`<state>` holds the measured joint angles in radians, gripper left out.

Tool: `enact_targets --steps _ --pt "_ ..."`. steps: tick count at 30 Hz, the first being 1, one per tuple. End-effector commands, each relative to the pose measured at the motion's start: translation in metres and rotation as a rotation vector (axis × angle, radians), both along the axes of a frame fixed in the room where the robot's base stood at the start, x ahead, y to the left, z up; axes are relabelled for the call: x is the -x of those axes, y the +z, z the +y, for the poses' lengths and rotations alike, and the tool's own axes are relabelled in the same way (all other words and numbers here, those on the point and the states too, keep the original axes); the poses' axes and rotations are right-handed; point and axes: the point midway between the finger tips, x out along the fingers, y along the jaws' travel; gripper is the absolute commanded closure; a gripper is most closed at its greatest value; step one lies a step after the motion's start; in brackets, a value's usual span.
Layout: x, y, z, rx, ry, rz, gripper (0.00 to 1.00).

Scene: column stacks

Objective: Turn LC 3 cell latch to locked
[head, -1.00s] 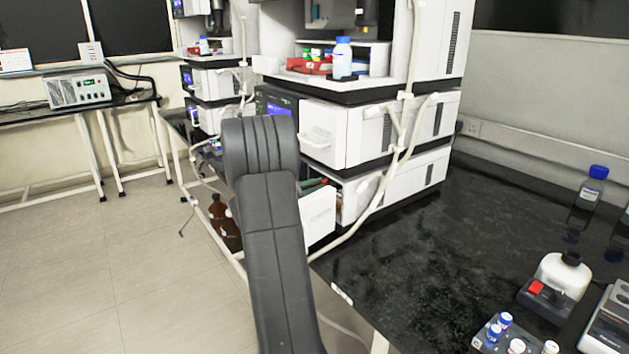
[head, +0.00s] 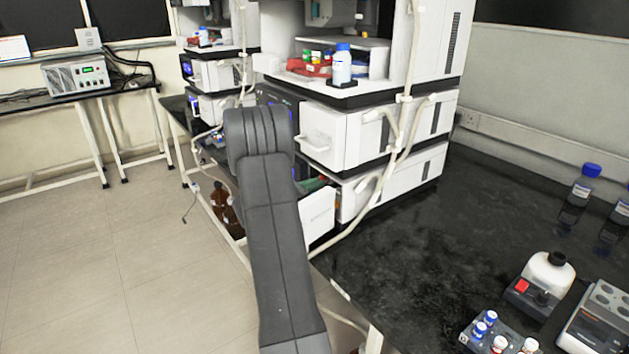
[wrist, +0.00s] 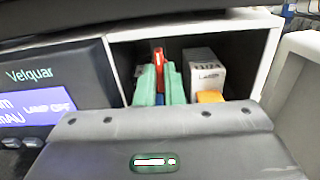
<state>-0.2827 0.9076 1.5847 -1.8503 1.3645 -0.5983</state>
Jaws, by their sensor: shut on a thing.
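In the wrist view my gripper (wrist: 159,72) reaches into an open module bay, with two green fingers closed on a narrow upright red piece (wrist: 158,57). The red piece looks like the cell latch handle, but no label shows on it. Its lower part is hidden between the fingers and behind my grey gripper body. The bay belongs to a unit with a "Velquar" panel (wrist: 45,80) whose screen reads lamp off. In the head view the open bay (head: 313,184) is in the lower module, partly behind my arm.
Right of the fingers in the bay stand a white lamp box (wrist: 203,68) and an orange piece (wrist: 209,97). A white open door (wrist: 298,85) borders the bay on the right. The black bench (head: 410,235) has clear room; small bottles (head: 490,330) stand near its front.

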Motion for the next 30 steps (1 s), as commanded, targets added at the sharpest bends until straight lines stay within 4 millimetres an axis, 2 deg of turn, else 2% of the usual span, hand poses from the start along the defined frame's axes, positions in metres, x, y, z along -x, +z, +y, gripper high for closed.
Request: enact_targets --steps 18,19,21,30 --pt "0.0003 -0.0013 -0.0001 0.023 0.0 0.033 1.0" --pt "0.0004 -0.0014 -0.0001 0.023 0.0 0.033 0.86" --pt "0.0003 -0.0012 -0.0001 0.023 0.0 0.033 0.72" --pt "0.0005 -0.0005 0.0007 0.022 0.0 0.031 0.7"
